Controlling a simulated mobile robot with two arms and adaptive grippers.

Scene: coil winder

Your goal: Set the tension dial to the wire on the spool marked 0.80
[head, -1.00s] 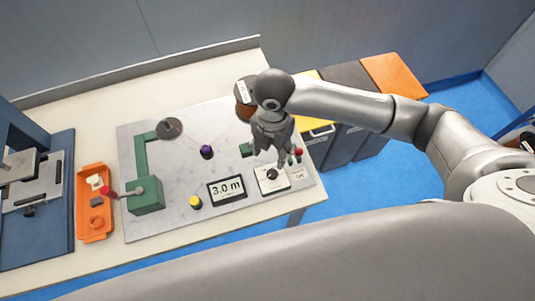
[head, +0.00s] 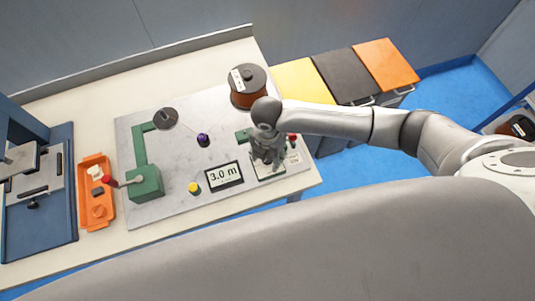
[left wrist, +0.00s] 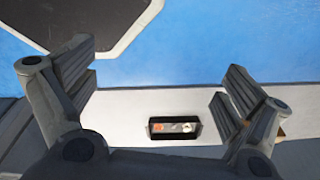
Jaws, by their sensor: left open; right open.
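The white dial plate (head: 277,174) is at the front right of the grey machine board (head: 215,131) in the head view. My right gripper (head: 266,163) is over this plate and hides the dial; I cannot tell whether it touches it. A copper-coloured spool (head: 248,97) with a dark top and a white label stands behind the gripper; its marking is too small to read. Another spool (head: 519,127) shows at the far right edge. In the left wrist view my left gripper (left wrist: 157,82) is open, with nothing between its fingers.
A display (head: 224,176) reads 3.0 m. A green crank winder (head: 146,182), a yellow button (head: 193,188), a purple knob (head: 203,140) and a red knob (head: 292,137) are on the board. An orange tray (head: 97,213) lies left. Yellow, black and orange-topped bins (head: 386,64) stand behind right.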

